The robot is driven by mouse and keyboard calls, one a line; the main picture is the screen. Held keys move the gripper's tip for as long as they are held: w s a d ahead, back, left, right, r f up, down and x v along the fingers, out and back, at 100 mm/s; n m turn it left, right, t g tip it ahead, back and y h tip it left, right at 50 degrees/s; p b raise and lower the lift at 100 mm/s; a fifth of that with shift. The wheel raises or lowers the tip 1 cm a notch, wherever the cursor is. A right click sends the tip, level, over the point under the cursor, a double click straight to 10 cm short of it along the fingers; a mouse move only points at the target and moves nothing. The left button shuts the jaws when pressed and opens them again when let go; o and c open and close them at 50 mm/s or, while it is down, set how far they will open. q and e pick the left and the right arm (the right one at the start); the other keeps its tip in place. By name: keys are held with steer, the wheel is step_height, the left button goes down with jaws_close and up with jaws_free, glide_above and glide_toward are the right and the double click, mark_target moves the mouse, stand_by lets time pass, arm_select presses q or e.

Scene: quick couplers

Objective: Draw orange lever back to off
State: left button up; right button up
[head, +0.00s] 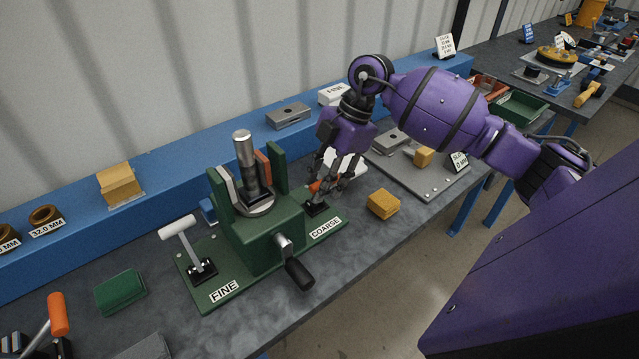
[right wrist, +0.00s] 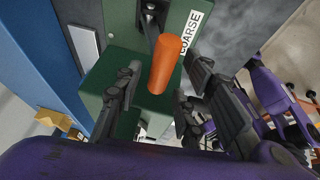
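The orange lever (head: 316,186) stands at the COARSE end of the green fixture (head: 262,240), partly hidden by my right gripper. In the right wrist view its orange handle (right wrist: 166,66) rises from a dark base beside the COARSE label, tilted towards the camera. My right gripper (head: 335,182) is at this lever. In the right wrist view its fingers (right wrist: 160,95) are open, one on each side of the handle, with gaps visible on both sides. A white-handled lever (head: 178,228) stands at the FINE end. My left gripper is out of view.
Another orange-handled lever (head: 58,315) stands at the lower left. A crank with a black handle (head: 299,273) sticks out of the fixture's front. A yellow block (head: 384,204) lies right of the fixture, and a grey plate (head: 428,184) lies beyond it. A green block (head: 120,291) lies left.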

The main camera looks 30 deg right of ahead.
steer(key=shift+w+a+f, duration=0.1)
steer(key=shift+a+f, duration=0.15)
steer(key=shift+f, duration=0.4)
jaws_close()
